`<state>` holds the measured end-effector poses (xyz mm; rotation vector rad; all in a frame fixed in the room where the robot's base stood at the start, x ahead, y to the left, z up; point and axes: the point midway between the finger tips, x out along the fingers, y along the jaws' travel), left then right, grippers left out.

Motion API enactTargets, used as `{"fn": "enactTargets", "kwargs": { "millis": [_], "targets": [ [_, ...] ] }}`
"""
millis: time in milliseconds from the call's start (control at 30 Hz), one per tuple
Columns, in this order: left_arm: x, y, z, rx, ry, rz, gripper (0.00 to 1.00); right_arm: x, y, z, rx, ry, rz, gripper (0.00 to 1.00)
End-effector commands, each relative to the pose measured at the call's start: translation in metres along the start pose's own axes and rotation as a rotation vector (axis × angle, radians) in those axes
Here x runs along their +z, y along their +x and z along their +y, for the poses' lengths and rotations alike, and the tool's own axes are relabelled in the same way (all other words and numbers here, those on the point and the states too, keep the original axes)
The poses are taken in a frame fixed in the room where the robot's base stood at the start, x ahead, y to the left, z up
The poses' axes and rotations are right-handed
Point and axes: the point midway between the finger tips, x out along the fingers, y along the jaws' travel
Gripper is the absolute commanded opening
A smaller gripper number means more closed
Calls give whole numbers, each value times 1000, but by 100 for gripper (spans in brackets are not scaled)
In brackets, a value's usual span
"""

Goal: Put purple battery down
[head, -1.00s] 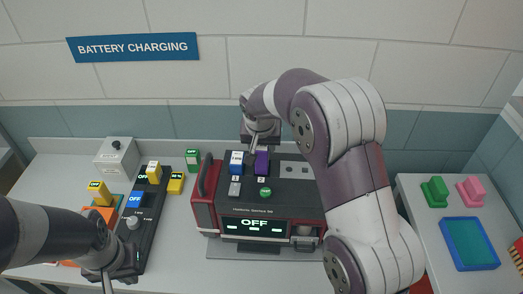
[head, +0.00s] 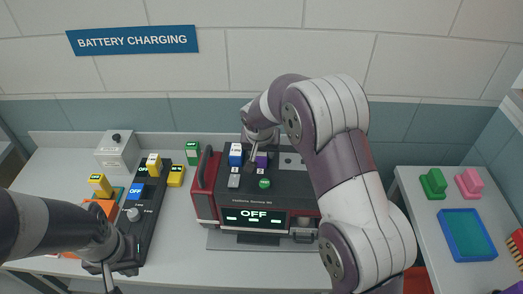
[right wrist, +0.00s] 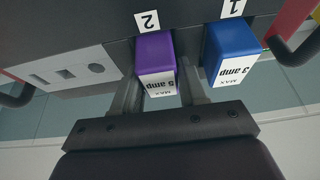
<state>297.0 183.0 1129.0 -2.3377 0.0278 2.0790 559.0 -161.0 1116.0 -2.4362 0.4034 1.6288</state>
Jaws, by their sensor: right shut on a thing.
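The purple battery (head: 262,160) is at the spot marked 2 on top of the red and black charger (head: 290,182). In the right wrist view the purple battery (right wrist: 155,55) has a white "MAX 5 amp" label and meets the charger's dark top beside the 2 tag; how deep it sits cannot be told. My right gripper (head: 254,155) is shut on it, with a finger on each side in the right wrist view (right wrist: 158,92). My left gripper (head: 110,286) hangs at the lower left, cut off by the frame edge; its jaws are unclear.
A blue battery (head: 236,155) stands close beside the purple one, at spot 1. The charger's screen (head: 254,217) reads OFF. A side table right holds a blue tray (head: 467,235) and green and pink blocks.

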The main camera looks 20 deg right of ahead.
Motion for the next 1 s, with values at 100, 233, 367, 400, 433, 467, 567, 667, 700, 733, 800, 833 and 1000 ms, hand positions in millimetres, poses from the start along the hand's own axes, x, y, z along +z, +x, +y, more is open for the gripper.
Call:
{"fn": "enactTargets", "kwargs": {
  "millis": [100, 233, 367, 400, 433, 467, 567, 667, 700, 733, 800, 833, 1000],
  "targets": [
    [0, 0, 0, 0, 0, 0, 0, 0, 0, 0, 0, 0, 0, 59],
    [0, 0, 0, 0, 0, 0, 0, 0, -1, 0, 0, 0, 0, 68],
    [0, 0, 0, 0, 0, 0, 0, 0, 0, 0, 0, 0, 0, 68],
    [0, -1, 0, 0, 0, 0, 0, -1, -1, 0, 0, 0, 0, 68],
    [0, -3, 0, 0, 0, 0, 0, -1, -3, 0, 0, 0, 0, 68],
    [-1, -7, 0, 0, 0, 0, 0, -3, -6, 0, 0, 0, 0, 68],
    [-3, -19, 0, 0, 0, 1, 0, -8, -20, 0, -1, 0, 2, 68],
    [0, 1, 0, 0, 0, 0, 0, -4, -40, -1, -4, 1, 7, 68],
    [1, 5, 0, 0, 0, -1, 0, -4, -52, -1, -4, 0, 7, 68],
    [1, 7, 0, 0, 0, -1, 0, -4, -60, -1, -4, 0, 7, 68],
    [2, 12, 0, 0, 0, 0, 0, -4, -80, -1, -4, 0, 6, 68],
    [2, 14, 0, 0, 0, 0, 0, -4, -88, -1, -4, 0, 7, 68],
    [2, 19, 0, 0, 0, 0, 0, -5, -121, -1, -2, -1, 3, 68]
  ]
}}
